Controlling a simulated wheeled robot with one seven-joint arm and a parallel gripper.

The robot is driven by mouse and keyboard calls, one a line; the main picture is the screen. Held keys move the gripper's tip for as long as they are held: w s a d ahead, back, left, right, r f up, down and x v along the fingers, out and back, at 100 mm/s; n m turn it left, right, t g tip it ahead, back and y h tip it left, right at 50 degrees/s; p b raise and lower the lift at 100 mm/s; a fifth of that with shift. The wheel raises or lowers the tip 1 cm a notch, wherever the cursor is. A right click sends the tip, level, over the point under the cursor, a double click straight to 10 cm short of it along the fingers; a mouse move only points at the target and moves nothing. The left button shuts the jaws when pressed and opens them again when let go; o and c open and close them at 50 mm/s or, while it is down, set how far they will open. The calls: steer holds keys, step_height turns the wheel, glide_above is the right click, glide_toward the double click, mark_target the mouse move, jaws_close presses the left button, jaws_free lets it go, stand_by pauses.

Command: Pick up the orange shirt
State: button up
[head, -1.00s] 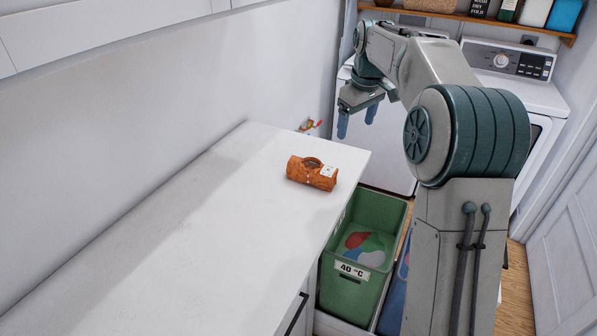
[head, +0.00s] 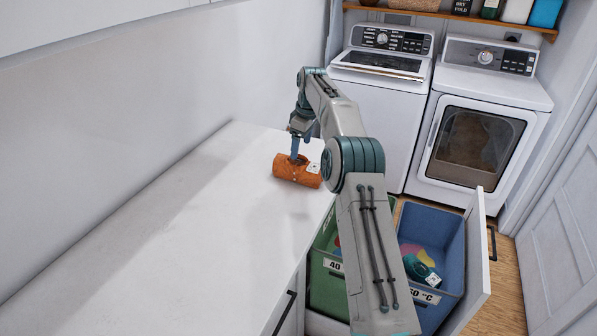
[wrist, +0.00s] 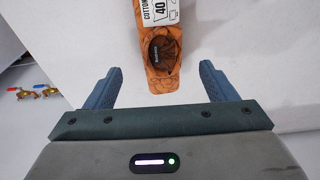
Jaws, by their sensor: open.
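The orange shirt (head: 290,170) lies rolled up on the white counter near its far end. A white care label (head: 313,168) is on its right end. In the wrist view the shirt (wrist: 158,75) lies beyond and between the two blue fingers, and its label reads "COTTON" and "40". My gripper (head: 296,148) is at the shirt's far side in the head view, pointing down. In the wrist view my gripper (wrist: 160,88) is open with a wide gap, and neither finger is visibly touching the shirt.
The white counter (head: 150,235) is otherwise bare. A green bin (head: 325,285) marked 40 and a blue bin (head: 450,245) marked °C hold clothes beside it, in an open drawer. A washer (head: 375,110) and dryer (head: 480,130) stand behind. A wall is at left.

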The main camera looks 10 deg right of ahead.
mark_target(299, 158)
steer(key=f, duration=0.3)
steer(key=shift+w+a+f, duration=0.2)
steer(key=shift+a+f, duration=0.05)
steer(key=shift+f, duration=0.1)
steer(key=shift+w+a+f+p, duration=0.1)
steer(key=shift+f+p, duration=0.3)
steer(key=shift+f, duration=1)
steer(key=shift+w+a+f+p, duration=0.1)
steer(key=shift+f+p, duration=0.25)
steer(key=shift+f, duration=1.05)
steer(key=shift+c, duration=0.4)
steer(key=c, duration=1.1)
steer(key=shift+r, duration=0.15)
